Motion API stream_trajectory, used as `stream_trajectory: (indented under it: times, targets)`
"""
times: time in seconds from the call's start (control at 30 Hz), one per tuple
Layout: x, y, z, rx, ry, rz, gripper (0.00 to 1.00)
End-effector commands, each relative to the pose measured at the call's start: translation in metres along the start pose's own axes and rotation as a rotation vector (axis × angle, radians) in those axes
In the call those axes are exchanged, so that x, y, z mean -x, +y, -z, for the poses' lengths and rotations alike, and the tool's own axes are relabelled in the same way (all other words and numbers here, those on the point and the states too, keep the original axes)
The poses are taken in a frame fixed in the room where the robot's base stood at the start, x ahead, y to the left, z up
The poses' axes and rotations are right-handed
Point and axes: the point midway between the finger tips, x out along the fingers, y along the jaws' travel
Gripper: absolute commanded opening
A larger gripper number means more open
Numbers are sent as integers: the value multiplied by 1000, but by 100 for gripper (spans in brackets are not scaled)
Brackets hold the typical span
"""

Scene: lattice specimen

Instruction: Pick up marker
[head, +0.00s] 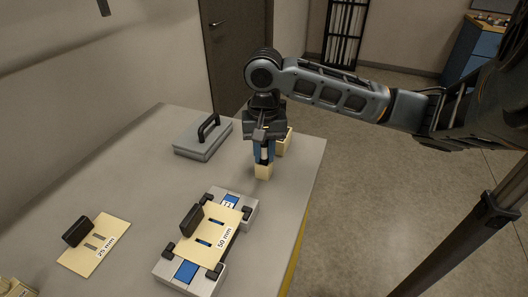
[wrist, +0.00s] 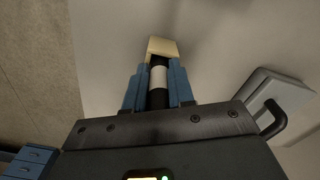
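The marker (wrist: 158,80) is a slim cylinder with black and white bands, between the blue fingers of my gripper (wrist: 159,88) in the wrist view. Both fingers lie against its sides, so my gripper is shut on it. In the head view, my gripper (head: 264,150) points down over the table, and a pale part of the marker (head: 264,154) shows between the fingers. A beige block (head: 263,171) is at the marker's lower end; it also shows in the wrist view (wrist: 162,47). Whether the marker sits in the block or just above it is hidden.
Another beige block (head: 285,142) stands behind my gripper. A grey case with a black handle (head: 202,139) lies to the left. A grey fixture (head: 205,282) with a "50 mm" plate (head: 226,222) is in front. A "25 mm" plate (head: 85,262) lies at left. The table's right edge is close.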

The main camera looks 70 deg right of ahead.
Motion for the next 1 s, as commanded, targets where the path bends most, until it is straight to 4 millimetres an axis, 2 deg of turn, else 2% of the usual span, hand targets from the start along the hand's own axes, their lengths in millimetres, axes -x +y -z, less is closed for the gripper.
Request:
stream_trajectory:
  times: [0.03,0.23,0.57,0.73,1.0]
  targets:
    - [0,0,0,0,0,0,18]
    - [0,0,0,0,0,0,0]
    - [3,0,0,0,1,0,0]
    - [23,-1,0,1,2,2,0]
    - [75,-1,0,2,2,2,0]
